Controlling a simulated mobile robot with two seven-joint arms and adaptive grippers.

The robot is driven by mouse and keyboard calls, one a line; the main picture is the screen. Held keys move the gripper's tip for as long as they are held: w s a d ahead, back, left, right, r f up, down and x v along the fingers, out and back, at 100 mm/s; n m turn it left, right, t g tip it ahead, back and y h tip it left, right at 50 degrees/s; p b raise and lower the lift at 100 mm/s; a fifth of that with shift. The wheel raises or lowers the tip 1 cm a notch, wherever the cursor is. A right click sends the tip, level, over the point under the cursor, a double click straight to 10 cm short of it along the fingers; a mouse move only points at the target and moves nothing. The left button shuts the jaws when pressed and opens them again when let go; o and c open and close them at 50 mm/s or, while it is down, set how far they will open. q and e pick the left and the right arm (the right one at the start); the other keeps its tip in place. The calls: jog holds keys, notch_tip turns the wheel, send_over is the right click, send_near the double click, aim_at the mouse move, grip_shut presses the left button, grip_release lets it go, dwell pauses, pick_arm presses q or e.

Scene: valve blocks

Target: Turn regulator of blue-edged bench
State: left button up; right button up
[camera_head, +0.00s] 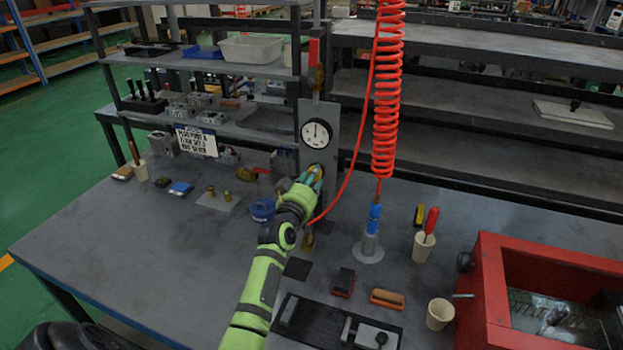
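The grey bench (110,235) has a blue front edge and fills the left and middle of the view. A round white pressure gauge (316,133) is on a grey upright plate at the back of the bench. The regulator is just below the gauge, and my gripper mostly hides it. My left gripper (313,177) is at the end of the green arm, right at the regulator below the gauge. Its fingertips are small and overlap the regulator, so I cannot tell whether they are closed on it. My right gripper is not in view.
A coiled red hose (387,90) hangs right of the gauge, down to a blue fitting (373,217). A red box (490,290) stands at the right front. Cups (423,247) and small tools are around it. The bench's left front is clear.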

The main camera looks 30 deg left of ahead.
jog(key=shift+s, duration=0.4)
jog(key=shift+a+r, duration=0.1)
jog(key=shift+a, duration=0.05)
pick_arm(q)
jog(key=shift+n+p, duration=1.55)
jog(key=shift+n, duration=4.95)
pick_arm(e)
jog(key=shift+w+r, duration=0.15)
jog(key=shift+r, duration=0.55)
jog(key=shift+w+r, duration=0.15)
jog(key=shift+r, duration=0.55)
pick_arm(q)
jog(key=o, duration=1.1)
